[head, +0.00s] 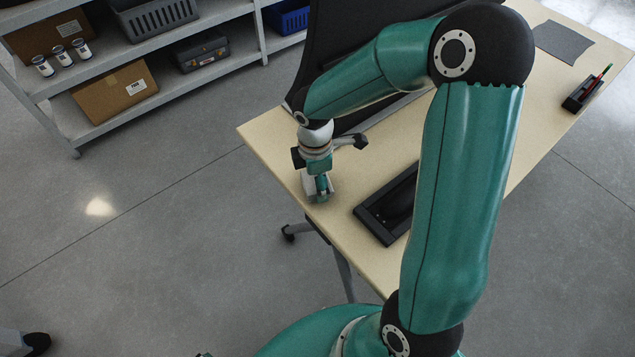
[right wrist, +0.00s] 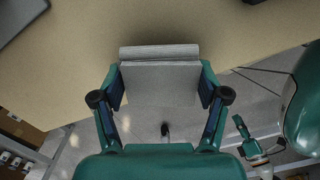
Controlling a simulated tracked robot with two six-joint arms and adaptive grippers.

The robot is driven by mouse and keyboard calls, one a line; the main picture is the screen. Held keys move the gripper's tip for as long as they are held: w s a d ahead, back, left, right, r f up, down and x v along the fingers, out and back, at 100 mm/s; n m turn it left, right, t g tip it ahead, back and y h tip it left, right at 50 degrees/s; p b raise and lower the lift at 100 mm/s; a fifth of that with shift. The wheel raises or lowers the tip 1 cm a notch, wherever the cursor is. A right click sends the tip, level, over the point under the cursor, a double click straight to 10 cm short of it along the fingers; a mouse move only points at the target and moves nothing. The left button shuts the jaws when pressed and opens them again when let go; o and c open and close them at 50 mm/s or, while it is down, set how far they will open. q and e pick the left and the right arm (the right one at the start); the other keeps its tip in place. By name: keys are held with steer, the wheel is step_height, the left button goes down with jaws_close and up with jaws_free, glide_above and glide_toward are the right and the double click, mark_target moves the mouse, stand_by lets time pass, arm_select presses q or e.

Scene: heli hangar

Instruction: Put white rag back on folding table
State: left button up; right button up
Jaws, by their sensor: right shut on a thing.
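The white rag (right wrist: 160,82) shows in the right wrist view as a pale grey folded piece with a rolled far edge. My right gripper (right wrist: 161,92) is shut on it, one finger at each side. In the head view my right gripper (head: 320,192) points down at the near left edge of a light wooden table (head: 265,133), with the pale rag (head: 308,184) partly hidden by it. I cannot tell whether the rag touches the tabletop, or whether this is the folding table. What seems my left gripper (right wrist: 241,128) shows small at the right wrist view's right; its jaws are unclear.
A black tray (head: 373,217) lies on the table right of my right gripper. A large dark panel (head: 335,45) stands behind. A pen holder (head: 582,95) and grey sheet (head: 562,42) lie far right. Shelves (head: 110,122) with boxes stand at upper left. Open floor lies left.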

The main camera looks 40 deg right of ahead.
steer(key=shift+f, duration=0.6)
steer(key=shift+f, duration=0.1)
steer(key=o, duration=1.1)
steer(key=shift+r, duration=0.3)
steer(key=r, duration=0.5)
steer(key=r+p, duration=0.1)
steer(key=r, duration=0.5)
steer(key=shift+a+r, duration=0.2)
steer(key=shift+r, duration=0.1)
steer(key=shift+w+p, duration=0.1)
steer(key=shift+p, duration=0.2)
